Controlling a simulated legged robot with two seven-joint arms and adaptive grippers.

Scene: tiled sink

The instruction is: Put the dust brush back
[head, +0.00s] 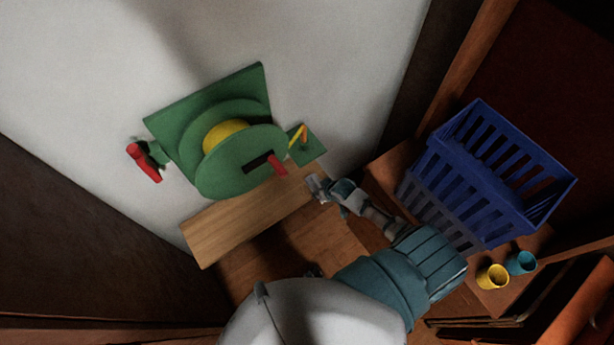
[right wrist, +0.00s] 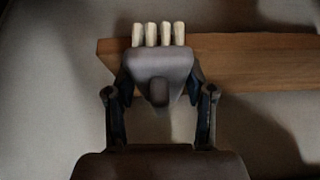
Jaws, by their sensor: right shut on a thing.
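My right gripper (head: 338,192) reaches in from the bottom of the head view, beside the right end of a wooden board (head: 240,219). In the right wrist view my right gripper (right wrist: 160,88) is shut on the dust brush (right wrist: 158,64), a grey body with several cream bristle tufts pointing away from me. The tufts overlap one end of the board (right wrist: 255,65) in that view; I cannot tell whether they touch it. The brush shows small and pale in the head view (head: 316,187). My left gripper is not in view.
A green hose reel (head: 232,165) with a yellow core is on the white wall above the board, with red handles. A blue slatted basket (head: 470,185) stands at the right, near a yellow cup (head: 492,277) and a teal cup (head: 520,263). The board's visible top is bare.

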